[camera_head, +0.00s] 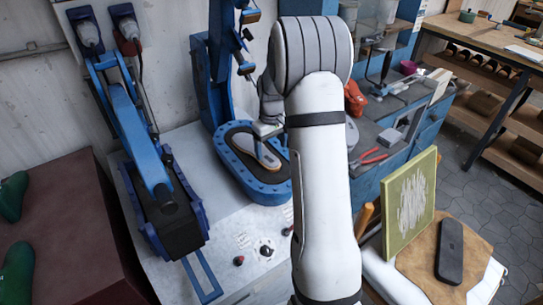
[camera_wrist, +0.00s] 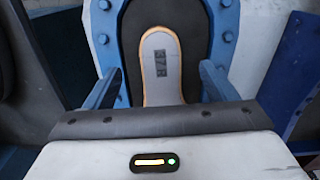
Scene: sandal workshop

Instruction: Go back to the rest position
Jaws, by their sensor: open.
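My gripper (camera_wrist: 161,88) is open in the wrist view, its two blue fingers spread to either side of a sandal sole. The sole (camera_wrist: 160,62) is light grey with a tan edge and a dark mark, and it lies on the dark bed of a blue-rimmed press (camera_wrist: 103,38). In the head view the sole (camera_head: 262,155) lies on the same blue oval press (camera_head: 226,160). My white arm reaches across the middle of the head view and hides part of the press. Whether the fingers touch the sole cannot be told.
A blue machine with a black block (camera_head: 178,232) stands left of the press. Knobs (camera_head: 266,250) sit on the grey bench top in front. A tool bench with red pliers (camera_head: 372,158), a green framed panel (camera_head: 409,205) and a dark sole (camera_head: 449,252) are at the right.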

